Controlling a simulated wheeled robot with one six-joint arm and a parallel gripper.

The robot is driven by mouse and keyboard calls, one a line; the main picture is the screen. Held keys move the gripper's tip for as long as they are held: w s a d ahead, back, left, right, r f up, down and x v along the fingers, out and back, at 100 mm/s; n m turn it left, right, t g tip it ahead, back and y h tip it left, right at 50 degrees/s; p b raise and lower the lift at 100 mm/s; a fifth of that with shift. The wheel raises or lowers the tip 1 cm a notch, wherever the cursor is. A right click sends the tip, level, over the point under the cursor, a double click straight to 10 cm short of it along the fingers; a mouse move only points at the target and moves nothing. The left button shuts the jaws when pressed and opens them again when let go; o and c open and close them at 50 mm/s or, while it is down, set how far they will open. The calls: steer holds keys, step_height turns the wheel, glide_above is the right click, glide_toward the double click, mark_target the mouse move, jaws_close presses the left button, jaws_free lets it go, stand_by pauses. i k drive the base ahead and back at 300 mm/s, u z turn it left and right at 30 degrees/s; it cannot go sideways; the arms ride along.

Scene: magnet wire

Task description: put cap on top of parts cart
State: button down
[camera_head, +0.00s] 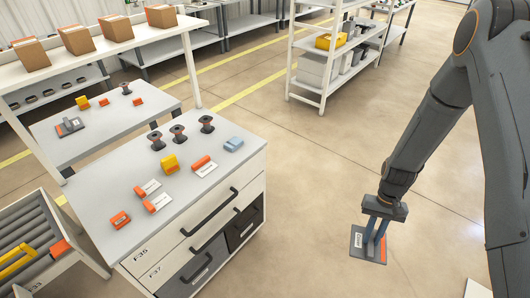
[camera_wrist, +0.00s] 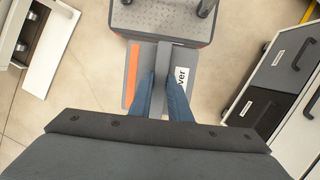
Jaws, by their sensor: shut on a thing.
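The cap appears to be a grey plate (camera_head: 370,254) with a raised rib, an orange stripe and a white label ending in "ver"; it also shows in the wrist view (camera_wrist: 145,62). My gripper (camera_head: 375,236) is shut on its rib with two blue fingers, which also show in the wrist view (camera_wrist: 165,82). The plate hangs over the floor, right of the drawer unit. That white unit with a grey top (camera_head: 100,190), seemingly the parts cart, stands at centre left; its dark drawer fronts show in the wrist view (camera_wrist: 255,105).
The unit's top holds dark spools (camera_head: 178,134), yellow and orange parts, labelled pieces and a blue block (camera_head: 233,144). Its front right area is bare. A table behind holds a similar grey plate (camera_head: 70,126). A roller conveyor (camera_head: 30,235) is at lower left; shelving (camera_head: 325,70) stands behind.

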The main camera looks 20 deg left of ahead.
mark_target(195, 151)
steer(key=u, duration=1.55)
